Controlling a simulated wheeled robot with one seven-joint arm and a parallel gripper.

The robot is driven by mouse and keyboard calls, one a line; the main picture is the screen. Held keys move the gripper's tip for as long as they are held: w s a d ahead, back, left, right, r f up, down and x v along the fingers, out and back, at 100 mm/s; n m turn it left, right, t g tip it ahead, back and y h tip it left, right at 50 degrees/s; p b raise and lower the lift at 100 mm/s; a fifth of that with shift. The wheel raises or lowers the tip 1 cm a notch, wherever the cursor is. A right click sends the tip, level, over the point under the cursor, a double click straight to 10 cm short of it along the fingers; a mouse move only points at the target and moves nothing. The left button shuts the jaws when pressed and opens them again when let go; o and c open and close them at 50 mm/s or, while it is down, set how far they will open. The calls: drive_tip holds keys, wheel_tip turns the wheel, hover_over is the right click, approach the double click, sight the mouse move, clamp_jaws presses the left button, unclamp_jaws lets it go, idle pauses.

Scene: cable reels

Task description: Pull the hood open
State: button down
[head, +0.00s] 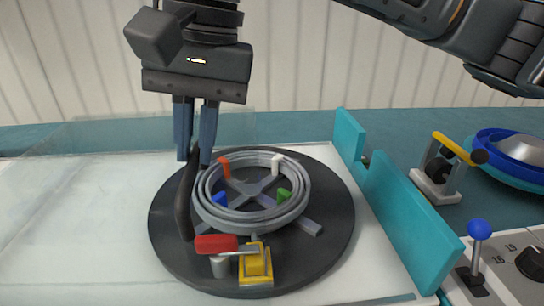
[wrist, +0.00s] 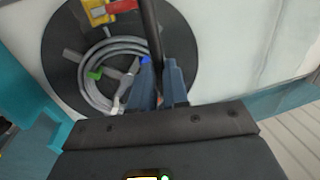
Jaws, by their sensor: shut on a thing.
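A clear, faintly visible hood (head: 110,135) stands over the white bed at the left and back; its exact edges are hard to make out. A dark upright bar, which looks like its handle (head: 185,205), runs in front of the cable reel. My gripper (head: 195,158) points down with its blue fingers closed around the upper end of this bar. In the wrist view the handle (wrist: 151,30) runs between the fingers of my gripper (wrist: 160,85). The lower end of the bar is near a red lever.
A grey cable coil (head: 208,197) lies on a black turntable (head: 335,220). A yellow clamp (head: 256,266) with a red lever (head: 216,243) sits at its front. Teal walls (head: 405,220) bound the right side, beyond which are a toggle clamp (head: 437,187) and a control panel (head: 505,262).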

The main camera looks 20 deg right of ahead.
hover_over(72, 191)
idle(0.4)
drive_tip(key=c, duration=1.1)
unclamp_jaws()
drive_tip(key=shift+s+d+r+p, duration=0.1)
drive_tip(key=shift+d+r+p, duration=0.15)
drive_tip(key=shift+r, duration=1.05)
drive_tip(key=shift+s+d+r+p, duration=0.1)
drive_tip(key=shift+d+r+p, duration=0.1)
drive_tip(key=shift+r, duration=1.05)
drive_tip(key=shift+s+d+r+p, duration=0.1)
drive_tip(key=shift+d+r+p, duration=0.15)
drive_tip(key=shift+r, duration=1.05)
